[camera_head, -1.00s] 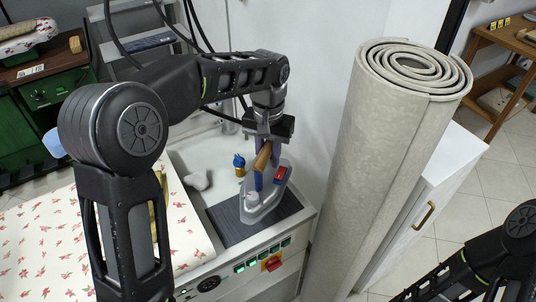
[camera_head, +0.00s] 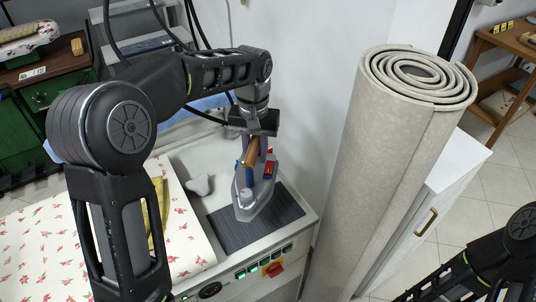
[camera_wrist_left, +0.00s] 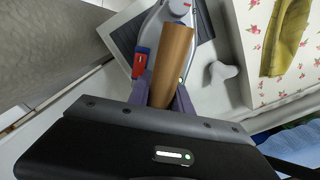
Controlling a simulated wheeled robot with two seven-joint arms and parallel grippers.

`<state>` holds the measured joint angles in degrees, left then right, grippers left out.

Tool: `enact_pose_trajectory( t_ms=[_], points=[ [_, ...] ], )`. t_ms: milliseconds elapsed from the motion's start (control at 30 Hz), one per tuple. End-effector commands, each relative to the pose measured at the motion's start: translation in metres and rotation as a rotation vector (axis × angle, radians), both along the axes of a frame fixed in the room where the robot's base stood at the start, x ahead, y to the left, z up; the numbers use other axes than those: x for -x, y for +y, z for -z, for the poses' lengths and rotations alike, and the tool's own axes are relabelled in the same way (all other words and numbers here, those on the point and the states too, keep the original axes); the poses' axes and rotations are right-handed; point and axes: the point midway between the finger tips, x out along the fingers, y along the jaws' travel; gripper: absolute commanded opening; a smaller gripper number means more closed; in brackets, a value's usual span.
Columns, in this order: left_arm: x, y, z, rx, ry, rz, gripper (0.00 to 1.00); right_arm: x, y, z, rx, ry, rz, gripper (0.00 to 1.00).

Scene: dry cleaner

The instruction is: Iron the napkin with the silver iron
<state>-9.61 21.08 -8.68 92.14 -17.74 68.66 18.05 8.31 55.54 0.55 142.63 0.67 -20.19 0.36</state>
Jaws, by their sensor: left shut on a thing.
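The silver iron (camera_head: 243,203) has a brown handle, and blue and red parts. My left gripper (camera_head: 252,148) is shut on the iron's handle (camera_wrist_left: 172,62), over the dark ribbed pad (camera_head: 277,212). Whether the soleplate touches the pad or is just above it, I cannot tell. The napkin is a mustard-yellow cloth (camera_wrist_left: 287,38) on the floral board (camera_head: 190,248). In the head view my left arm hides much of it, with a strip (camera_head: 155,222) showing. My right forearm shows at lower right, but its gripper is out of the picture.
A small white object (camera_head: 200,184) lies on the counter between the pad and the floral board. A tall rolled grey carpet (camera_head: 385,180) stands right of the counter, before a white cabinet (camera_head: 425,210). Control buttons and a red switch (camera_head: 273,269) line the counter's front.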

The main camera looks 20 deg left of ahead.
Motion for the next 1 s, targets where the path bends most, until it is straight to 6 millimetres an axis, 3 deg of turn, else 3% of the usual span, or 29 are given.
enact_pose_trajectory(
  t_ms=[33,400,600,800,1000],
  points=[
    [0.0,0.014,-0.011,0.002,-0.008,-0.055,0.0,0.0,0.0,-0.005,0.001,0.001,0.0,0.58],
    [0.031,0.131,-0.045,0.005,-0.003,-0.586,0.0,0.001,-0.003,-0.025,0.005,0.011,0.001,0.58],
    [0.056,0.182,-0.061,0.0,-0.004,-0.836,0.0,0.002,-0.004,-0.033,0.008,0.015,0.001,0.58],
    [0.071,0.207,-0.069,-0.006,-0.004,-0.97,0.0,0.002,-0.004,-0.036,0.009,0.017,0.002,0.58],
    [0.075,0.213,-0.07,-0.008,-0.005,-1.003,0.0,0.002,-0.004,-0.036,0.01,0.017,0.001,0.58]
  ],
)
